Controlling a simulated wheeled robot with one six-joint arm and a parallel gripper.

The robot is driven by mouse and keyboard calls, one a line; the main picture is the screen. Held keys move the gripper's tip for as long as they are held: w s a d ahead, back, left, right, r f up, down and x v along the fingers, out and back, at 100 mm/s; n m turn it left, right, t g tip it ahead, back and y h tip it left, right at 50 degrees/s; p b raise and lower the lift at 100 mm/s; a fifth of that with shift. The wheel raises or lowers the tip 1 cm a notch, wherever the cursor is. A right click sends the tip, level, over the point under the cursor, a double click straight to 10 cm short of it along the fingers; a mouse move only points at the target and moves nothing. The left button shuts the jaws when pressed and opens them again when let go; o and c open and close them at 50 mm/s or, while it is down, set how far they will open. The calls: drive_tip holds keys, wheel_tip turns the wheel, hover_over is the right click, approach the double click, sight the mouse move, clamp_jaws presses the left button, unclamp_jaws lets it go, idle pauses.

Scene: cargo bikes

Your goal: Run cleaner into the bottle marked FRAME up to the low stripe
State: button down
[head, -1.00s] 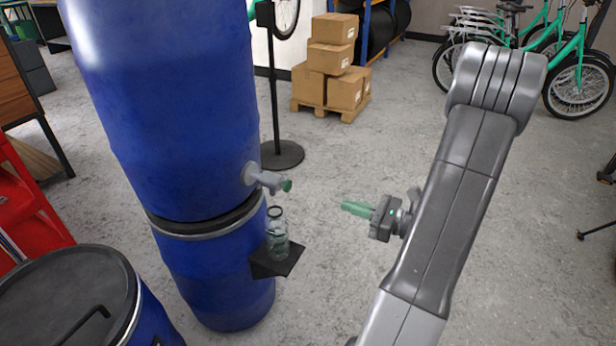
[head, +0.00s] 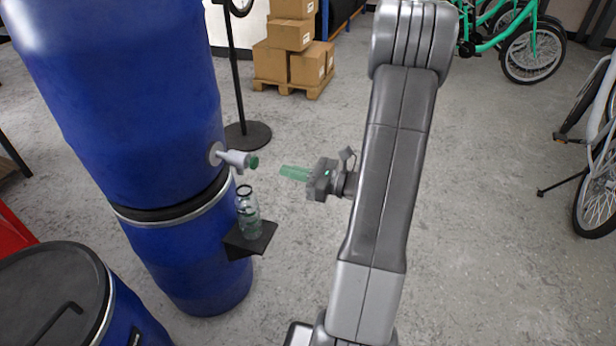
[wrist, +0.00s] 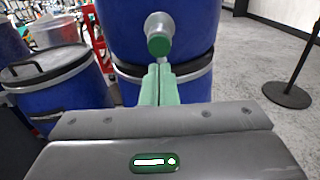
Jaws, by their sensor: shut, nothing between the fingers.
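A clear bottle (head: 248,215) stands upright on a small black shelf (head: 262,240) fixed to the blue barrels. The grey tap with a green end (head: 238,159) sticks out of the upper blue barrel (head: 140,100) just above the bottle's mouth. No label is readable on the bottle. My gripper (head: 294,173) has green fingers, shut and empty, pointing at the tap from the right with a small gap in the head view. In the wrist view the shut fingers (wrist: 159,84) point at the tap's round green end (wrist: 159,45); the bottle is not visible there.
A black-lidded blue drum (head: 55,295) stands at the lower left. A stand with a round black base (head: 248,135) and stacked cardboard boxes (head: 292,62) are behind. Bicycles (head: 530,50) stand at the back right.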

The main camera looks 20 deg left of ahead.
sight(256, 163)
drive_tip(key=a, duration=0.6)
drive_tip(key=shift+w+b, duration=0.2)
drive_tip(key=shift+b, duration=0.1)
drive_tip(key=shift+a, duration=0.25)
drive_tip(key=shift+w+a, duration=0.1)
drive_tip(key=shift+a, duration=0.7)
drive_tip(key=shift+a+r, duration=0.1)
drive_tip(key=shift+r, duration=0.05)
idle(3.1)
idle(0.4)
drive_tip(key=s+d+p, duration=0.1)
drive_tip(key=d, duration=1.3)
drive_tip(key=shift+p, duration=0.3)
drive_tip(key=shift+d, duration=0.1)
